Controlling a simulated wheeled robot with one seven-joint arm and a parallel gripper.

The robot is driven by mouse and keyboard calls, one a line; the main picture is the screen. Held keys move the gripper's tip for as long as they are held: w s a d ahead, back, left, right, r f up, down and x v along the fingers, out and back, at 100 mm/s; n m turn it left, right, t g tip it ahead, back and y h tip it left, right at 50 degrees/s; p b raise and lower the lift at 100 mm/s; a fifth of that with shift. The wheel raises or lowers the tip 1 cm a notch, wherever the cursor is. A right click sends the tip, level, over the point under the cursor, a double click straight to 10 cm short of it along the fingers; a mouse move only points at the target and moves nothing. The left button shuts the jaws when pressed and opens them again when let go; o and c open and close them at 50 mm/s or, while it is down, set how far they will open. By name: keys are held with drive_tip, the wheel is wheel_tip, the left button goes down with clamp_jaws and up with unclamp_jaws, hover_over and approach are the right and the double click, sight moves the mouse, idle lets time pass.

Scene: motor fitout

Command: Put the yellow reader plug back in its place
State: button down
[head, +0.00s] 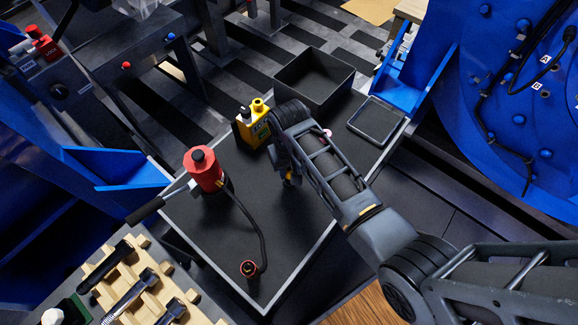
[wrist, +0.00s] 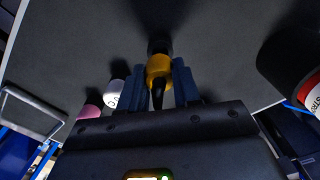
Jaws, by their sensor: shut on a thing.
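The yellow plug (wrist: 159,68) is between the two blue fingers of my gripper (wrist: 160,85) in the wrist view. It has a dark end pointing away from me and a black tapered tail towards the palm. In the head view my gripper (head: 290,181) is low over the middle of the dark table, and the plug is mostly hidden by the arm. I cannot tell whether it touches the top. A yellow box-shaped device (head: 253,126) with a yellow cap and a dark cap stands just behind the gripper. The plug's place is not clearly identifiable.
A black open bin (head: 314,76) and a flat grey tray (head: 376,121) are at the back. The front-middle tabletop is mostly clear.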

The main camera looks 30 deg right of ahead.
sight(289, 169)
drive_tip(key=shift+f+b, duration=0.8)
drive_tip(key=shift+f, duration=0.75)
drive_tip(key=c, duration=0.7)
unclamp_jaws()
drive_tip(key=shift+r, duration=0.15)
wheel_tip(289, 169, up, 8)
drive_tip(key=shift+f, duration=0.2)
